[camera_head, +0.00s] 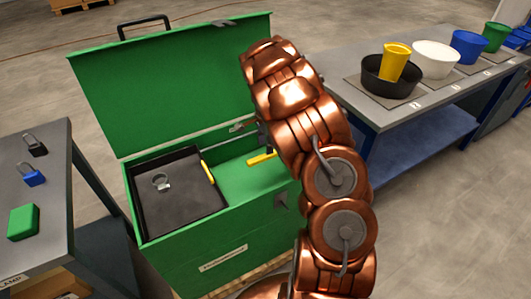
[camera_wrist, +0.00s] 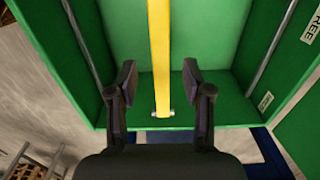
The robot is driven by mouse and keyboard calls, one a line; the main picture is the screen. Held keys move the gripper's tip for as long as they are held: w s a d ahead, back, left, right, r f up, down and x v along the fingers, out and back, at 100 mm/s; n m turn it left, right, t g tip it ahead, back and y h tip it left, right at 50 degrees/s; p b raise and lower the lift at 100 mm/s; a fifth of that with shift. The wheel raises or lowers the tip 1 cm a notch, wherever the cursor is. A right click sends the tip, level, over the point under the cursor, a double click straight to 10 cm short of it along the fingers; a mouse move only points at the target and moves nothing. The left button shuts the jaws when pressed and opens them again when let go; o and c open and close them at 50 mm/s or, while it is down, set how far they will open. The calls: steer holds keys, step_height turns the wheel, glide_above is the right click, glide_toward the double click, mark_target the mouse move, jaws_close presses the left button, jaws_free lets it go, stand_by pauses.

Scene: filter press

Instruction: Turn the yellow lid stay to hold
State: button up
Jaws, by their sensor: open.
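The yellow lid stay (camera_wrist: 159,50) is a flat bar running up the middle of the wrist view, with its lower end at a small metal pin. My gripper (camera_wrist: 160,75) is open, with one dark finger on each side of the bar and a gap on both sides. In the head view the green chest (camera_head: 222,250) has its green lid (camera_head: 175,85) standing open. A short yellow piece (camera_head: 262,158) shows inside the chest, partly hidden by my copper arm. My gripper is mostly hidden in the head view.
A label reading "FREE" (camera_wrist: 311,25) is at the wrist view's upper right; a smaller label (camera_wrist: 265,102) is unreadable. A black tray (camera_head: 165,215) with a yellow-edged side sits in the chest. Tables stand left, with padlocks (camera_head: 33,174), and right, with a black bowl (camera_head: 375,80).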

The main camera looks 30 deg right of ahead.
mark_target(265, 155)
step_height(265, 155, down, 5)
steer(key=shift+p, duration=0.3)
jaws_close()
stand_by(0.4)
